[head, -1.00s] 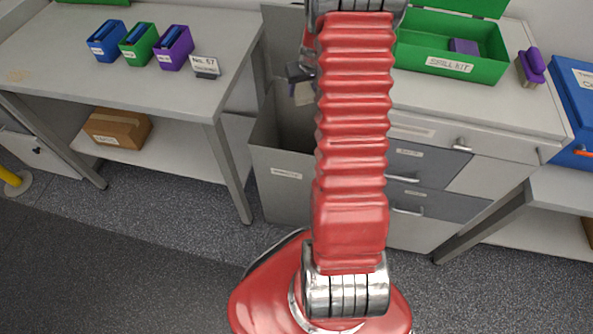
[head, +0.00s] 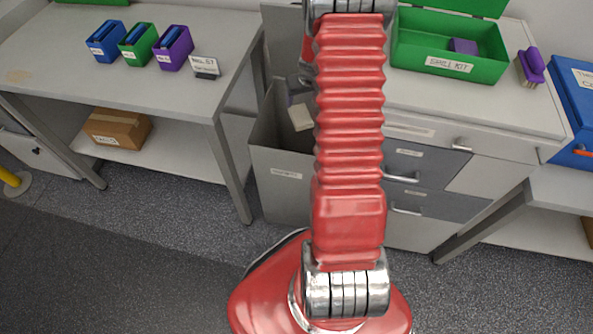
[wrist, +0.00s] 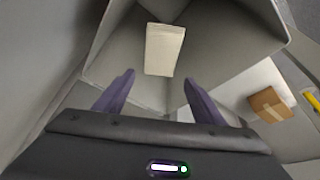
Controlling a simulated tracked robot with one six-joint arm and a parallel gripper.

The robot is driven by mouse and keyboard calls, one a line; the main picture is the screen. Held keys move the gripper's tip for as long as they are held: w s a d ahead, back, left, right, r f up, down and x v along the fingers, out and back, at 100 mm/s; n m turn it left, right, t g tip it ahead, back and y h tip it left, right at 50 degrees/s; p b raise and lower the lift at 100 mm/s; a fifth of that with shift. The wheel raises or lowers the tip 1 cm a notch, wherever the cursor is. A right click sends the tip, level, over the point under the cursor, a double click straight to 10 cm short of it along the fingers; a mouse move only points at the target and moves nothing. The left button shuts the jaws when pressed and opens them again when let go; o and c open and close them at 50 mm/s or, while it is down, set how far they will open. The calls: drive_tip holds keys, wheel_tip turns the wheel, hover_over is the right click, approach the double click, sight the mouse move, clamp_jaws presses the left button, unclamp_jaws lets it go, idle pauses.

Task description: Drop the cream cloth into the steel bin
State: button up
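The cream cloth (wrist: 164,49), a small pale rectangle, is inside the steel bin (wrist: 220,45) in the wrist view. It also shows inside the open-topped grey bin (head: 283,178) in the head view, as a pale patch (head: 301,117) left of my arm. My gripper (wrist: 158,80) points into the bin with its two dark purple fingers spread wide. The cloth lies beyond the fingertips and looks clear of both. I cannot tell whether it touches the bin's bottom. In the head view my arm hides most of the gripper and part of the bin.
A bench (head: 60,75) with blue, green and purple holders stands left of the bin. A drawer cabinet (head: 470,110) carrying a green box (head: 450,68) and a purple-handled brush (head: 531,67) stands right. A cardboard box (head: 117,128) sits on the low shelf. Floor in front is clear.

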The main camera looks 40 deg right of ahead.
drive_tip(key=shift+o, duration=1.4)
drive_tip(key=shift+r, duration=0.15)
drive_tip(key=v, duration=1.3)
drive_tip(key=shift+r, duration=0.2)
drive_tip(key=shift+s, duration=0.15)
